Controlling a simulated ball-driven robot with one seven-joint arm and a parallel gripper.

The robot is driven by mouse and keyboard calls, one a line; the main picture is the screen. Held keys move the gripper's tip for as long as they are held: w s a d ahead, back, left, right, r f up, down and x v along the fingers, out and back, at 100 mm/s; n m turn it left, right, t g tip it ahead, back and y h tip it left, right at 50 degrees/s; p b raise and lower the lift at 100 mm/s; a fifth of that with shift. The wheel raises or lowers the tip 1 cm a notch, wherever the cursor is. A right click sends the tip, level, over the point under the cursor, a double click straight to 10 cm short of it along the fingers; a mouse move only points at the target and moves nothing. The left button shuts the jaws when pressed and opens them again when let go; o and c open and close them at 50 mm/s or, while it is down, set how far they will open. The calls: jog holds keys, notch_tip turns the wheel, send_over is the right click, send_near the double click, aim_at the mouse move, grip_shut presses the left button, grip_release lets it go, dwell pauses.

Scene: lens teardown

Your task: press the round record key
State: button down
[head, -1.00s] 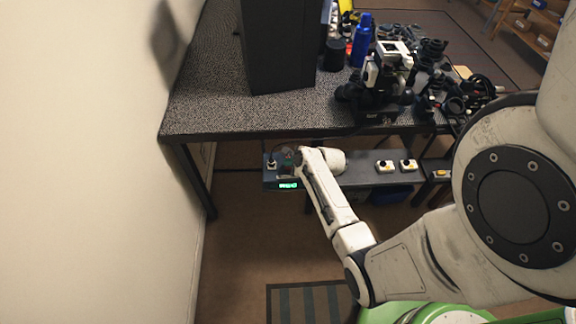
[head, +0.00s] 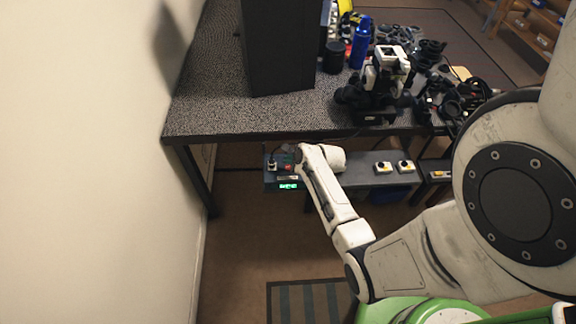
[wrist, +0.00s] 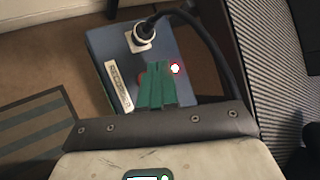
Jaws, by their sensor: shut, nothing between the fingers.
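In the wrist view the recorder (wrist: 108,46) carries a white "RECORDER" label (wrist: 118,87) and a glowing red light (wrist: 175,68). My gripper (wrist: 157,66) has green fingers, shut and empty, over the box's top face beside that light. A bit of red shows left of the fingers, perhaps the round record key's edge; the fingers hide the rest. I cannot tell whether they touch it. In the head view a red spot (head: 289,168) shows on the box.
A black cable and plug (wrist: 144,32) sit in a white socket on the recorder, close to my fingers. Two white-and-yellow switch boxes (head: 383,168) (head: 405,167) stand further right on the shelf. The patterned table (head: 225,115) overhangs behind it, holding camera gear.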

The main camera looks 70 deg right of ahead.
notch_tip(320, 180, up, 5)
jog(key=p, duration=0.5)
jog(key=shift+r, duration=0.2)
dwell(0.3)
jog(key=w+a+r+n+g+y+b, duration=0.15)
jog(key=a+n+y, duration=0.25)
jog(key=a+n, duration=1.3)
jog(key=s+a+r+n+g+b, duration=0.1)
jog(key=s+a+r+n+g, duration=0.1)
jog(key=s+a+n, duration=0.4)
jog(key=s+a+r+n+g+b, duration=0.1)
jog(key=s+a+r+n+g, duration=0.2)
jog(key=a+n, duration=0.4)
jog(key=s+a+r, duration=0.1)
jog(key=s, duration=0.1)
jog(key=shift+s+n+b, duration=0.3)
jog(key=shift+s, duration=0.1)
jog(key=shift+r+g, duration=0.1)
jog(key=shift+g, duration=0.15)
